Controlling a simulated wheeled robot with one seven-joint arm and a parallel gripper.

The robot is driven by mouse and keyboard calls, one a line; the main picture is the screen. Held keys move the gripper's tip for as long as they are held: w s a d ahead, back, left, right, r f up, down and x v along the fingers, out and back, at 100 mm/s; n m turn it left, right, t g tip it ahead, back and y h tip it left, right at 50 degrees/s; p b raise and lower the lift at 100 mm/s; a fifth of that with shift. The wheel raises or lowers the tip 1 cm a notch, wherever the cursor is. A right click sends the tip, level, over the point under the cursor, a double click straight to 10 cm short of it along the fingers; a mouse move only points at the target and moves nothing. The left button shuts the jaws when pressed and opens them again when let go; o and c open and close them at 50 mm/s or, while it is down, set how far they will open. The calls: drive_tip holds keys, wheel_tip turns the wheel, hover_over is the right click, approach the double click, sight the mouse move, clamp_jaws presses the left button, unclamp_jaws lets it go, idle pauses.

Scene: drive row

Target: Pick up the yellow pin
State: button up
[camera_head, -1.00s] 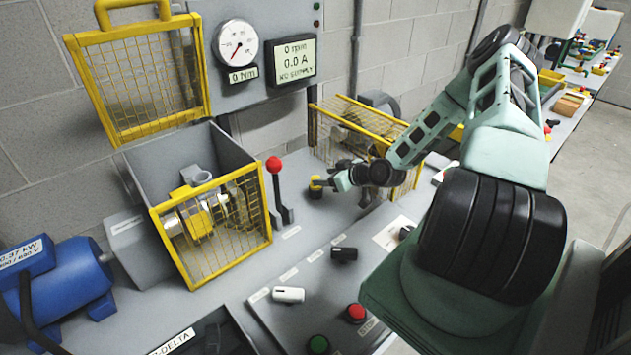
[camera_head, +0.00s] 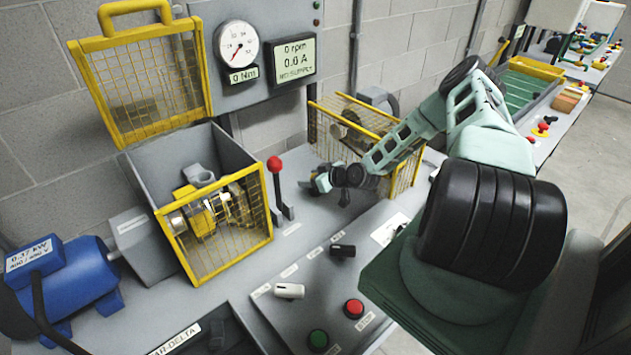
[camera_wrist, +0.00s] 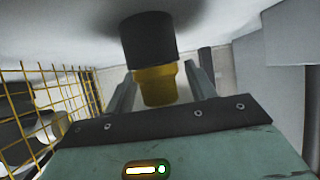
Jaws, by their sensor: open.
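The yellow pin (camera_wrist: 155,86) shows in the wrist view, joined to a dark round base (camera_wrist: 148,38) that meets the grey surface. The wrist picture appears upside down, with the surface at the top. My gripper (camera_wrist: 160,80) is open, with one finger on each side of the yellow part. I cannot tell whether either finger touches it. In the head view my gripper (camera_head: 320,182) is low over the bench, left of the rear mesh guard, and covers the pin's place, so the pin cannot be made out there.
A yellow mesh guard (camera_head: 372,135) stands close behind and right of my gripper. A lever with a red knob (camera_head: 275,164) stands to its left. The control panel with black and white switches (camera_head: 290,290) lies in front. An open yellow-framed guard box (camera_head: 215,230) stands farther left.

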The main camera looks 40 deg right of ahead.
drive_tip(key=c, duration=1)
drive_tip(key=shift+c, duration=0.2)
drive_tip(key=shift+r, duration=0.15)
